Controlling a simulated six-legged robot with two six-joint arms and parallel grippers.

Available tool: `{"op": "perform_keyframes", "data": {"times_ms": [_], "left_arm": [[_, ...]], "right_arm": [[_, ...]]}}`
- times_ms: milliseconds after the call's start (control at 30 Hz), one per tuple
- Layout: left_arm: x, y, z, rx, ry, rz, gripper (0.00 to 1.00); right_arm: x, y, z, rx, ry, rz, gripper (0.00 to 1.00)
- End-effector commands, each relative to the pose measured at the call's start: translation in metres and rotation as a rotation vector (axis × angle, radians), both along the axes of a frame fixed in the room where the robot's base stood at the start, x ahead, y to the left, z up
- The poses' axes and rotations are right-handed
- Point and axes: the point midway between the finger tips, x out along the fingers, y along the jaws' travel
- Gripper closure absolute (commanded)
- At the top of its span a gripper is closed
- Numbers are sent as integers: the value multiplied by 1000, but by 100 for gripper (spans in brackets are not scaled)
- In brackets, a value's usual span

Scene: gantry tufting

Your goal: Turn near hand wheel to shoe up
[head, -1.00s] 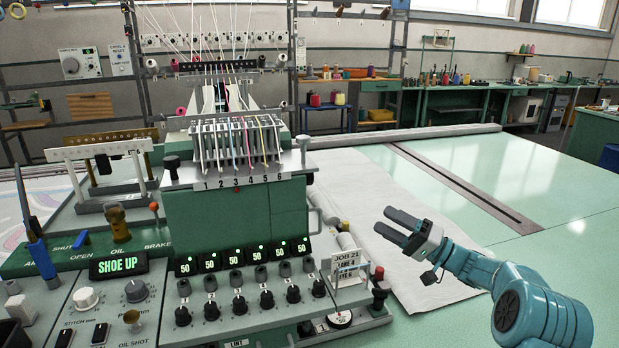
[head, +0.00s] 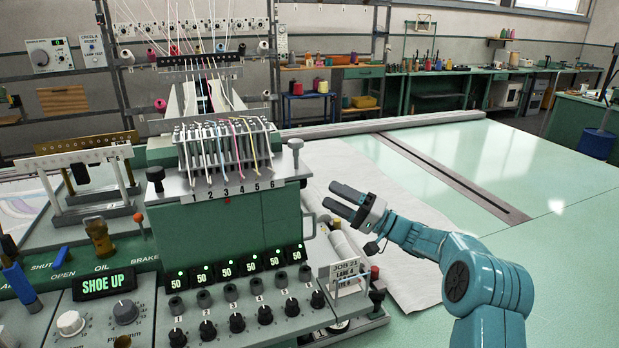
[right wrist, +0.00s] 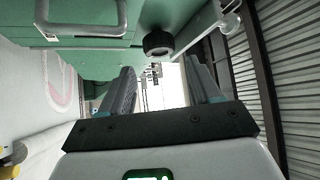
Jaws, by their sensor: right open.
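The green tufting head (head: 225,235) stands left of centre in the head view. Its display (head: 105,284) reads "SHOE UP". A dark round knob, possibly the near hand wheel, shows on the machine's side in the right wrist view (right wrist: 158,43). I cannot surely match it to a part in the head view. My right gripper (head: 340,201) is open and empty, to the right of the machine and apart from it. Its two fingers frame a gap in the right wrist view (right wrist: 163,88), with the knob above that gap. My left gripper is not in view.
A metal handle (right wrist: 80,20) projects from the machine's side. A job card (head: 347,273) stands at its lower right corner. Several black knobs (head: 236,323) line the front panel. White cloth (head: 400,262) lies on the pale green table (head: 540,230), which is mostly clear to the right.

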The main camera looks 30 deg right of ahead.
Motion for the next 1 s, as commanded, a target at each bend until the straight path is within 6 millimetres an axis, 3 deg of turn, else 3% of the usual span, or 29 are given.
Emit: {"op": "perform_keyframes", "data": {"times_ms": [100, 300, 733, 867, 1000], "left_arm": [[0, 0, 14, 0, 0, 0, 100], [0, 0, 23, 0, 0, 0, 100], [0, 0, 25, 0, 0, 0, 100], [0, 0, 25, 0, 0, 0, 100], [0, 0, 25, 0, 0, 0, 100]], "right_arm": [[22, 16, 13, 1, -1, 2, 37], [48, 33, 22, 0, 0, 1, 37], [59, 39, 23, 0, 0, -1, 37], [59, 39, 23, 0, 1, -1, 79], [58, 39, 23, 0, 1, 0, 79]]}}
